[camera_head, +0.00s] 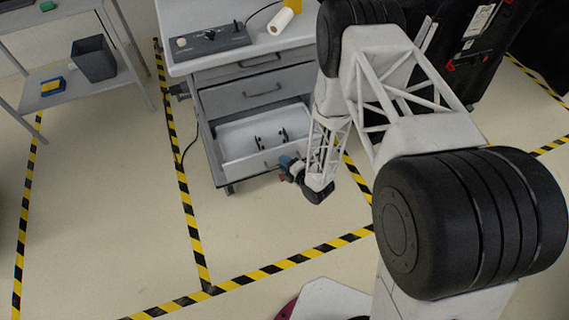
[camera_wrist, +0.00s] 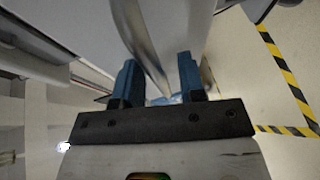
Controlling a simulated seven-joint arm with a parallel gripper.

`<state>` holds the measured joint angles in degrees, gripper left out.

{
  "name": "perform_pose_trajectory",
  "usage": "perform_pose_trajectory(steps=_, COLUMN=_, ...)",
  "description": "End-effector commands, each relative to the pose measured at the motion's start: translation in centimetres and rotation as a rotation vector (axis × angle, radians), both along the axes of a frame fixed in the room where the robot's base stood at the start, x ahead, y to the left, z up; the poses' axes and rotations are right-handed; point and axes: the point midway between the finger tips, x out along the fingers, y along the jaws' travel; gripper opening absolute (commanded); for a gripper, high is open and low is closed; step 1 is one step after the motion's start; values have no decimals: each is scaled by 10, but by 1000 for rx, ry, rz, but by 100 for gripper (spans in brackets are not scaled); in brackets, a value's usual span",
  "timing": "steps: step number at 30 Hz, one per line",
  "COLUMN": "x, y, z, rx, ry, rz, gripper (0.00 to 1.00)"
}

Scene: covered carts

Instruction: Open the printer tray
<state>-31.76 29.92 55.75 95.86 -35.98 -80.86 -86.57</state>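No printer is clearly recognisable; a grey cart with drawers stands in the head view, its lowest drawer (camera_head: 240,147) pulled out with small dark items inside. My gripper (camera_head: 288,163) is at the front of this drawer, near its right part. In the wrist view my gripper (camera_wrist: 157,80) has two blue fingers spread apart. A curved grey metal bar (camera_wrist: 147,45), seemingly the drawer handle, runs between them, with gaps visible on both sides. Its contact with the fingertips is hard to tell.
The two upper drawers (camera_head: 243,94) are shut. A dark control box (camera_head: 210,41) and a paper roll (camera_head: 281,21) lie on the cart top. A shelf with a grey bin (camera_head: 94,59) stands at left. The floor before the cart is clear, with striped tape (camera_head: 190,215).

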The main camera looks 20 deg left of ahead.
Motion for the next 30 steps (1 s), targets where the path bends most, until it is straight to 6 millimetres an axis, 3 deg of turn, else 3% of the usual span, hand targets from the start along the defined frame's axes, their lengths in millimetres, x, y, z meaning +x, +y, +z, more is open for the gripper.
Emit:
perform_pose_trajectory(steps=5, x=-3, y=-9, z=2, rx=0, ry=0, rz=-1, gripper=37)
perform_pose_trajectory(steps=21, x=-25, y=-63, z=13, rx=1, ry=-1, rz=-2, gripper=37)
perform_pose_trajectory(steps=30, x=-28, y=-70, z=14, rx=0, ry=0, rz=0, gripper=37)
